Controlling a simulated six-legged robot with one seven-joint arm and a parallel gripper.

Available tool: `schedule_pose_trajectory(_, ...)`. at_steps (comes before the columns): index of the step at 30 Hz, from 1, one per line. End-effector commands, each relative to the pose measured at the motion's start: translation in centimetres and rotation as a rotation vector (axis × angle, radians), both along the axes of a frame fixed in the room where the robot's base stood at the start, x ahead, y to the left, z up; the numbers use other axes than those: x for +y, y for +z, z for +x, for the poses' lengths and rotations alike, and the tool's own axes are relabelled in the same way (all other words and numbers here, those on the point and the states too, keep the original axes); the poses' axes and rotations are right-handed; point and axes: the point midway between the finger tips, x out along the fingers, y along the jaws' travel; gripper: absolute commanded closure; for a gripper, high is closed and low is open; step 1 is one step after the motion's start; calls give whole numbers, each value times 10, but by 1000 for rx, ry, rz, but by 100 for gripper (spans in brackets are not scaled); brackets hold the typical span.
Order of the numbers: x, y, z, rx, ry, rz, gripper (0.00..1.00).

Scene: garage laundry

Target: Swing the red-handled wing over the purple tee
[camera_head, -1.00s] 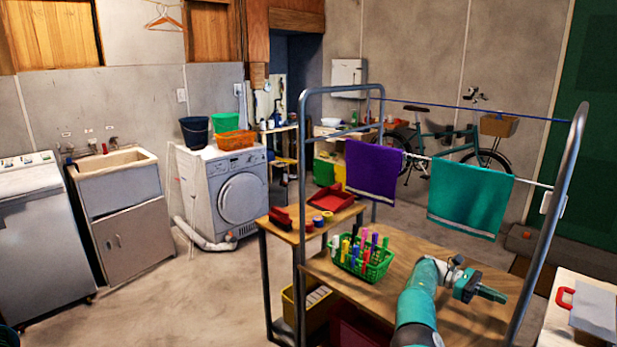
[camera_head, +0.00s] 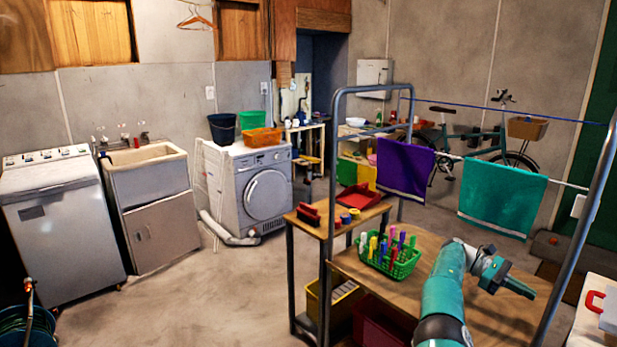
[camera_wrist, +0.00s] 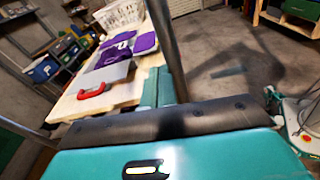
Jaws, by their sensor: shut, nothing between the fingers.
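The red handle (camera_head: 594,300) and a small part of its pale wing (camera_head: 609,318) show at the right edge of the head view, on a light table. In the wrist view the red handle (camera_wrist: 95,90) sticks out from the near edge of the grey wing (camera_wrist: 108,75), which lies flat. The purple tee (camera_wrist: 115,49) lies spread behind the wing, with a white mark on it. My gripper (camera_head: 518,287) is shut and empty above the wooden bench, left of the handle and apart from it. It also shows in the wrist view (camera_wrist: 158,86).
A rack post (camera_head: 583,230) stands between my gripper and the light table. A green basket of markers (camera_head: 390,262) sits left on the bench (camera_head: 350,268). Purple (camera_head: 404,168) and teal (camera_head: 502,197) towels hang behind. A white basket (camera_wrist: 118,14) stands beyond the tee.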

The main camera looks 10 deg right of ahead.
Motion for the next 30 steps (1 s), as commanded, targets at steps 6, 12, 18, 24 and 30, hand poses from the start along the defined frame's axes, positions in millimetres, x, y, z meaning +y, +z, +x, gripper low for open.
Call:
schedule_pose_trajectory(6,13,38,-5,-182,3,3,100)
schedule_pose_trajectory(12,45,72,-7,-422,14,22,100)
schedule_pose_trajectory(18,92,97,-8,-662,20,55,100)
schedule_pose_trajectory(24,152,117,-9,-897,18,101,100)
schedule_pose_trajectory(30,223,133,-15,-1116,8,160,100)
